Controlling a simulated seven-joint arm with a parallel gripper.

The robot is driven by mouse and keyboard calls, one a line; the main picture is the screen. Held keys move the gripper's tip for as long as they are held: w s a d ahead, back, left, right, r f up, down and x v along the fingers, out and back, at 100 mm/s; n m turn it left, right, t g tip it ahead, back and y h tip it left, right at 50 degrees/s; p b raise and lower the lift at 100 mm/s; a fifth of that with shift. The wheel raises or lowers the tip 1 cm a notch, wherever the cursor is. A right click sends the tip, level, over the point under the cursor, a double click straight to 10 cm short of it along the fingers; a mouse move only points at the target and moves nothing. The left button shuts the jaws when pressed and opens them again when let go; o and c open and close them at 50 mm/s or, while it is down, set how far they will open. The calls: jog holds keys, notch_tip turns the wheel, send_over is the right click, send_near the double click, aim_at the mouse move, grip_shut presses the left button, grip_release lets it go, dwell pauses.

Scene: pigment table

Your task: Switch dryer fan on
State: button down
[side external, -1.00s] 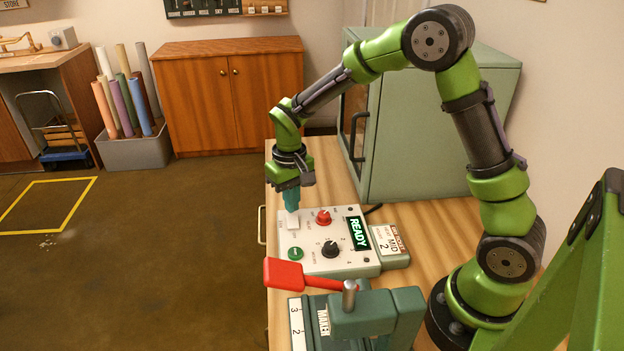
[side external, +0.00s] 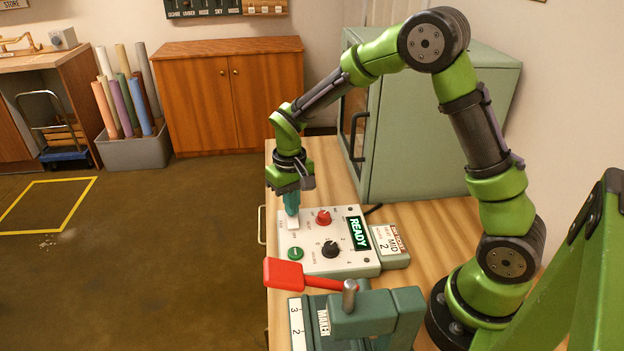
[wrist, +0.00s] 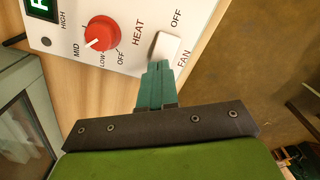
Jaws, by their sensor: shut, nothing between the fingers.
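The control panel (side external: 313,265) is a white box on the wooden table with a lit READY display (side external: 357,232). Its white fan switch (side external: 293,224) is a rocker, labelled FAN and OFF in the wrist view (wrist: 168,47). My gripper (side external: 291,212) has teal fingers, pointed down and shut with nothing between them. In the wrist view the fingertips (wrist: 158,66) are at the edge of the rocker nearest the FAN label and partly cover it. They look to be touching it or very close. Which way the rocker is tilted I cannot tell.
The panel also has a red heat knob (side external: 323,217), a black knob (side external: 330,249) and a green button (side external: 295,254). A teal device with a red-handled lever (side external: 284,274) stands in front of the panel. A green cabinet (side external: 430,130) stands behind.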

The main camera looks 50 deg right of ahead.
aim_at(297, 221)
jog(key=shift+f, duration=0.4)
jog(key=shift+r, duration=3.5)
jog(key=shift+s+a+f, duration=0.1)
jog(key=shift+s+a, duration=0.15)
jog(key=shift+s, duration=0.7)
jog(key=s+a+r+m+t+y, duration=0.1)
jog(key=s+r+t+y, duration=0.1)
jog(key=s+r+t, duration=0.5)
jog(key=s+r, duration=0.6)
jog(key=s, duration=0.3)
jog(key=shift+s+a, duration=0.35)
jog(key=shift+s, duration=0.05)
jog(key=shift+f, duration=0.1)
